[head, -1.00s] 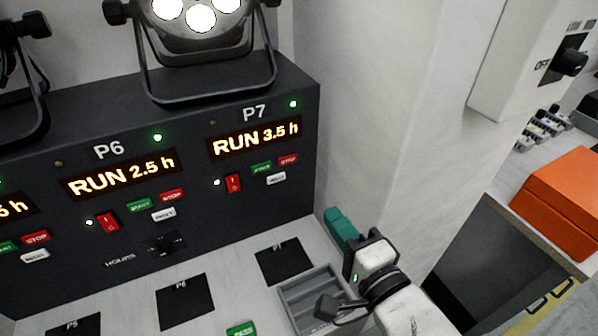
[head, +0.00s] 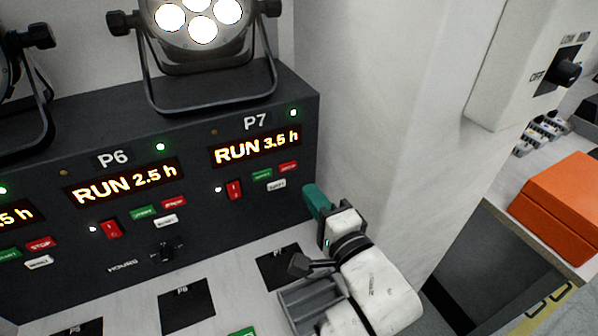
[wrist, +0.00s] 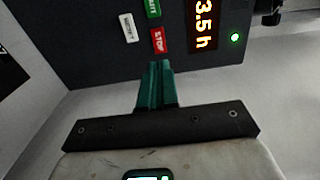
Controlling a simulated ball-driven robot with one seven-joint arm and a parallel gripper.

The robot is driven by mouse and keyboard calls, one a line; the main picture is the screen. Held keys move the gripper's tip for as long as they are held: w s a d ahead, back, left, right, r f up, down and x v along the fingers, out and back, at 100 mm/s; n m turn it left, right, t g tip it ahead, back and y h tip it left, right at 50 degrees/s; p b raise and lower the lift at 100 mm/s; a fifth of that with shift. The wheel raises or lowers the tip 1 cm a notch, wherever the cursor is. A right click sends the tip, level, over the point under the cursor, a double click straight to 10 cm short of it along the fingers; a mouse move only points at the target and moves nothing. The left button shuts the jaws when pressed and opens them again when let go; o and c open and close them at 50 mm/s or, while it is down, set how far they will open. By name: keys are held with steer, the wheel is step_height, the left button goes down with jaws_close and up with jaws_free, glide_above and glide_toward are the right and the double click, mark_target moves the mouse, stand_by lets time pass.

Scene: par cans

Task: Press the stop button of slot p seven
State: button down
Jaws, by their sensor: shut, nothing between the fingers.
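The P7 slot panel (head: 257,123) reads RUN 3.5 h, with a green light lit at its top right. Its red stop button (head: 288,167) sits right of the green start button and above the white reset button. My gripper (head: 308,191) has shut green fingers and is just below and right of that button in the head view. In the wrist view the stop button (wrist: 158,41) is just beyond the tips of my gripper (wrist: 155,64). A small gap seems to show between tips and button; contact cannot be told.
The P6 panel (head: 112,160) with its own red stop button (head: 174,202) is to the left. A lit par can (head: 200,20) stands on the panel housing. A white wall column (head: 365,100) is close on the right.

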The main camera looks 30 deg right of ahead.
mark_target(292, 166)
steer(key=w+p, duration=0.1)
steer(key=w, duration=0.5)
steer(key=shift+w, duration=0.25)
steer(key=shift+w, duration=0.1)
steer(key=shift+w+f+b, duration=0.1)
steer(key=shift+w+b, duration=0.15)
steer(key=shift+b, duration=0.2)
steer(key=shift+w+b, duration=0.25)
steer(key=shift+b, duration=0.1)
steer(key=shift+r, duration=0.3)
steer(key=shift+w, duration=0.1)
